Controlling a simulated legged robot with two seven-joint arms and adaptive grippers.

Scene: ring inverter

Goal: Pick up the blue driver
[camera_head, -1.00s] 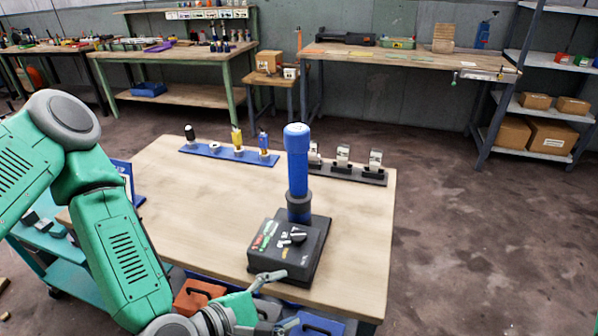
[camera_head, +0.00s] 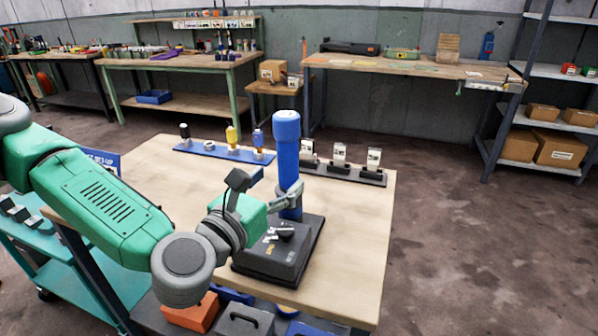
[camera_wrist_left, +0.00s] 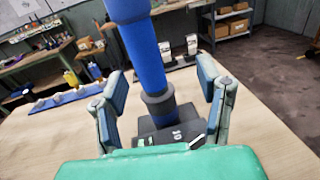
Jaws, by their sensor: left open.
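A small blue-handled driver (camera_head: 258,140) stands upright in the blue rack (camera_head: 209,152) at the back left of the table; it also shows in the left wrist view (camera_wrist_left: 95,71). A tall blue cylinder (camera_head: 286,152) with a dark collar stands upright on a black base (camera_head: 288,262). My left gripper (camera_head: 276,186) is open in front of this cylinder. In the left wrist view its two fingers (camera_wrist_left: 162,82) appear on either side of the cylinder, with gaps on both sides. No right gripper is in view.
A yellow driver (camera_head: 232,135) and a black-topped one (camera_head: 184,132) stand in the same rack. A dark rack (camera_head: 350,174) with white-topped pieces stands behind the cylinder. The table's right side (camera_head: 358,235) is clear. A teal cart (camera_head: 30,240) stands at left.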

